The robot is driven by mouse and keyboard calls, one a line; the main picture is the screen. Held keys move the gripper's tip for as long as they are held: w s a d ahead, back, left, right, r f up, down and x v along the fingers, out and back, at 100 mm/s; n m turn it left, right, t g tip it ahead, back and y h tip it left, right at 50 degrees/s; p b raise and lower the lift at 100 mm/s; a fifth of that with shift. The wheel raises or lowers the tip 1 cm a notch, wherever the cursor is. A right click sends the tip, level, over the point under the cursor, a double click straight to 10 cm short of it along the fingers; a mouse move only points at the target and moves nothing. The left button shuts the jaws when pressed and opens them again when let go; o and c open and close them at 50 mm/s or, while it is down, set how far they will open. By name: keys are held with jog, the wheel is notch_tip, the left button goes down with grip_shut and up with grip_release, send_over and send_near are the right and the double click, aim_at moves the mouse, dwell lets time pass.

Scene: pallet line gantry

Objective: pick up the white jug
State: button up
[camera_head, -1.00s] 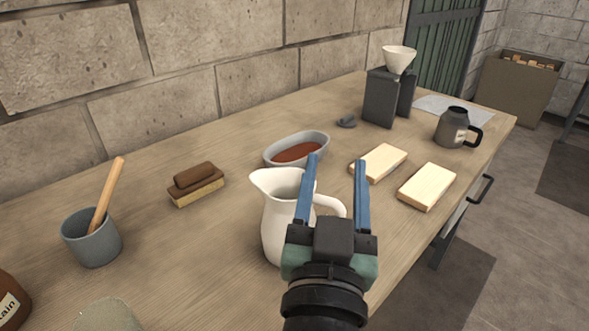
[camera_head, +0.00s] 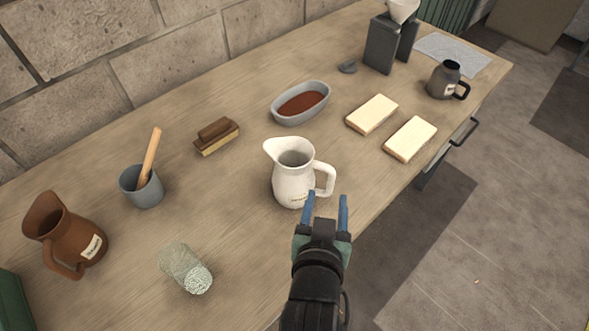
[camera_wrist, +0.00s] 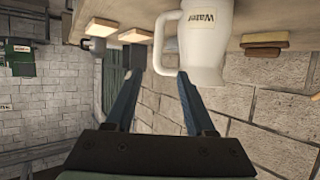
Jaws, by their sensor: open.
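The white jug (camera_head: 292,181) stands upright near the front edge of the wooden bench, its spout to the left and its handle to the right. My gripper (camera_head: 327,206) is open and empty, just in front of the jug at the handle side, with its blue fingers pointing toward the handle. In the wrist view, which is turned over, the jug (camera_wrist: 206,40) shows a "Water" label and its handle. The open fingers (camera_wrist: 158,95) stand below the handle in that picture. I cannot tell whether a finger touches the jug.
On the bench (camera_head: 235,250) are a brown jug (camera_head: 75,235), a ribbed glass (camera_head: 185,268), a grey cup with a wooden stick (camera_head: 141,188), a brush (camera_head: 217,137), an oval dish (camera_head: 300,103), two pale blocks (camera_head: 371,114) and a dark mug (camera_head: 446,80). Free bench lies left of the jug.

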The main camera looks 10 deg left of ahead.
aim_at(332, 177)
jog(key=shift+d+p+x, duration=0.2)
jog(key=shift+p+x, duration=0.4)
jog(key=shift+x, duration=4.05)
jog(key=shift+r, duration=0.1)
grip_shut()
jog(key=shift+w+r, duration=0.1)
jog(key=shift+r, duration=0.05)
